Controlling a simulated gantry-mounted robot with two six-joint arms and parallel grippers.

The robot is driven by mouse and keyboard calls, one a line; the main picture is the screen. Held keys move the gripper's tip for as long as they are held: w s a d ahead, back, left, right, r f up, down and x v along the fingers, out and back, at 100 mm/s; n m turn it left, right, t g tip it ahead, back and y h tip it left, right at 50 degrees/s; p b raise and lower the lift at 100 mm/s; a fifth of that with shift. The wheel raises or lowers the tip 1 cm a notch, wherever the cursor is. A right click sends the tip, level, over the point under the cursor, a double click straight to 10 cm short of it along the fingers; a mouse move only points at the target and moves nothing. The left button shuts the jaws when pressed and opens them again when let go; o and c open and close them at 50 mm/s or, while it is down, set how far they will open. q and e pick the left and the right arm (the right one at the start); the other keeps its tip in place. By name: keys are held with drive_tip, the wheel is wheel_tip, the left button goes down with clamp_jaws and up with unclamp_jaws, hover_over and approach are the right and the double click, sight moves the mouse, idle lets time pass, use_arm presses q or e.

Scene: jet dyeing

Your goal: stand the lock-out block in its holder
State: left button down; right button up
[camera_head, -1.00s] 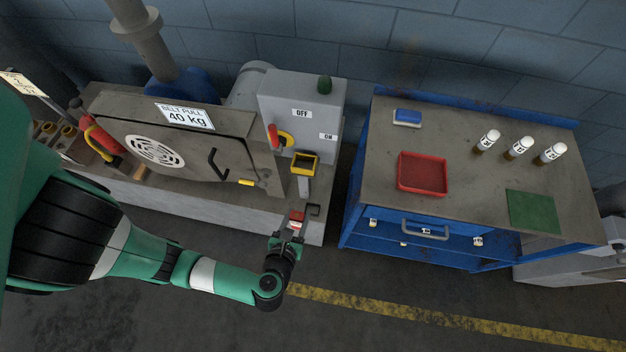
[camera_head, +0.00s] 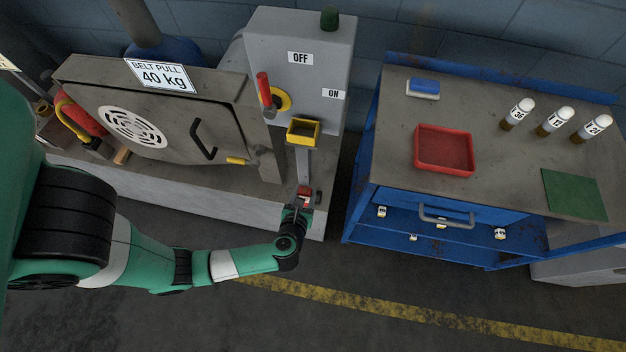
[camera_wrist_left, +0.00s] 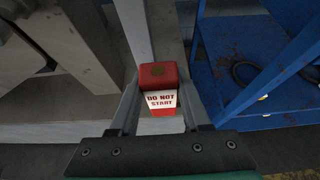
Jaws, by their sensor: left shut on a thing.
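The lock-out block (camera_head: 305,193) is red with a white label; the left wrist view shows the block (camera_wrist_left: 158,75) and its label reading "DO NOT START". My left gripper (camera_head: 302,204) is shut on the block, which sits between its two fingers. The yellow open-topped holder (camera_head: 303,131) stands on a grey post beside the switch cabinet. The gripper and block are below the holder in the head view, near the foot of the post and apart from the holder. The holder's inside looks dark. My right gripper is not in view.
A grey cabinet (camera_head: 306,60) with a red-handled switch stands behind the holder. A machine guard (camera_head: 150,122) is to the left. A blue workbench (camera_head: 480,150) with a red tray (camera_head: 444,170) is to the right. A floor gap separates machine and bench.

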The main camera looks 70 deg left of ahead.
use_arm(q)
drive_tip(key=w+a+f+b, duration=0.1)
drive_tip(key=f+b, duration=0.1)
drive_tip(key=f, duration=0.1)
drive_tip(key=w+a+f+b, duration=0.2)
drive_tip(key=f, duration=0.1)
drive_tip(key=w+a+f+b, duration=0.1)
drive_tip(key=f+b, duration=0.2)
drive_tip(key=f, duration=0.1)
drive_tip(key=shift+w+a, duration=0.15)
drive_tip(key=shift+a, duration=0.25)
drive_tip(key=shift+r, duration=0.15)
drive_tip(key=shift+c, duration=1.8)
unclamp_jaws()
